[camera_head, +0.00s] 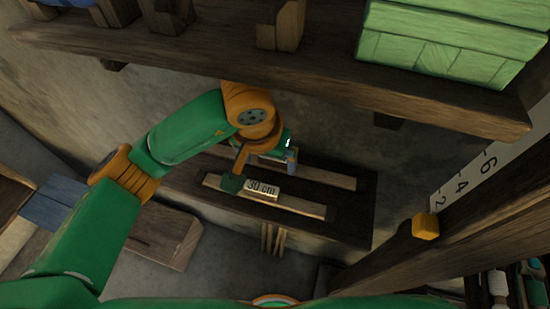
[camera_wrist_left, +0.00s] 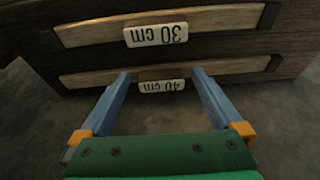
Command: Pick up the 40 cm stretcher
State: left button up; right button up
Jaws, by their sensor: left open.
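The 40 cm stretcher is a pale wooden bar (camera_wrist_left: 235,66) lying in a slot of a dark rack. Its white "40 cm" label (camera_wrist_left: 162,86) shows upside down in the left wrist view. In the head view the far bar (camera_head: 328,176) is partly covered by my left gripper and its label is hidden. My left gripper (camera_head: 265,158) is open and empty. In the left wrist view its two blue fingers (camera_wrist_left: 160,73) point at the bar, one on either side of the label. I cannot tell whether they touch it. My right gripper is not in view.
A parallel bar labelled "30 cm" (camera_head: 298,204) lies in the neighbouring slot. A dark wooden shelf (camera_head: 330,80) with a green crate (camera_head: 450,45) overhangs the rack. A post with a ruler (camera_head: 465,180) and a yellow block (camera_head: 425,226) stands at the right.

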pick_arm(q)
jog(key=w, duration=0.1)
jog(key=w+d+p, duration=0.1)
jog(key=shift+w+f, duration=0.1)
jog(key=shift+w, duration=0.25)
jog(key=shift+x, duration=0.9)
jog(key=shift+w+f, duration=0.15)
jog(key=shift+f, duration=0.3)
jog(key=c, duration=1.3)
jog(key=shift+o, duration=0.2)
